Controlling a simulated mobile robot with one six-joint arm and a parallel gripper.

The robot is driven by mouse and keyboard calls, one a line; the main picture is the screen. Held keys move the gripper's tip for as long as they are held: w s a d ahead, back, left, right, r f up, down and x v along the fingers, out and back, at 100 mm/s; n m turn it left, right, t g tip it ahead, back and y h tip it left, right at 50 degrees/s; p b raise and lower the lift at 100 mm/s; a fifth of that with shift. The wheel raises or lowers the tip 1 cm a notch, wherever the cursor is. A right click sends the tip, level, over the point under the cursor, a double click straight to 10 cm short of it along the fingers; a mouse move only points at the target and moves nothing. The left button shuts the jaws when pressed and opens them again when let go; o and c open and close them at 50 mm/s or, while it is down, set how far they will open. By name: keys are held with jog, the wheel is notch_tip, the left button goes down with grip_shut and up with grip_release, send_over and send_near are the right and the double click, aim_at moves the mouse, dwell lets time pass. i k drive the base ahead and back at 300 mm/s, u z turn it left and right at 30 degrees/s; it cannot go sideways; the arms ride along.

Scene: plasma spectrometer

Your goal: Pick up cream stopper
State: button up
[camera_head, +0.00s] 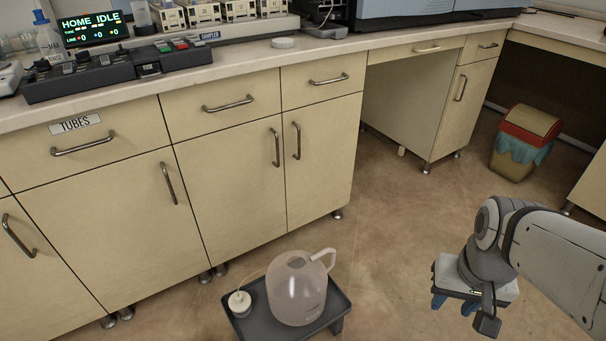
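A small cream stopper (239,303) with a thin tube rising from it sits on the left part of a low dark tray stand (336,311) on the floor. A large translucent jug (297,290) with a handle stands beside it on the same tray. A second round, pale cap-like disc (283,42) lies on the bench top; I cannot tell which of the two the task names. My gripper (455,304) hangs at the lower right, well right of the tray and apart from everything. Its two blue fingers look spread, with nothing seen between them.
The bench (230,76) with drawers and cupboards runs along the back, its handles jutting out. A dark control panel (120,68) and a sampler stand on it. A bin (525,142) stands at the right. The floor between tray and gripper is clear.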

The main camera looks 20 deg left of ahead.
aim_at(240, 301)
jog(key=u, duration=1.2)
jog(key=k, duration=0.45)
jog(key=u, duration=0.4)
jog(key=i, duration=0.5)
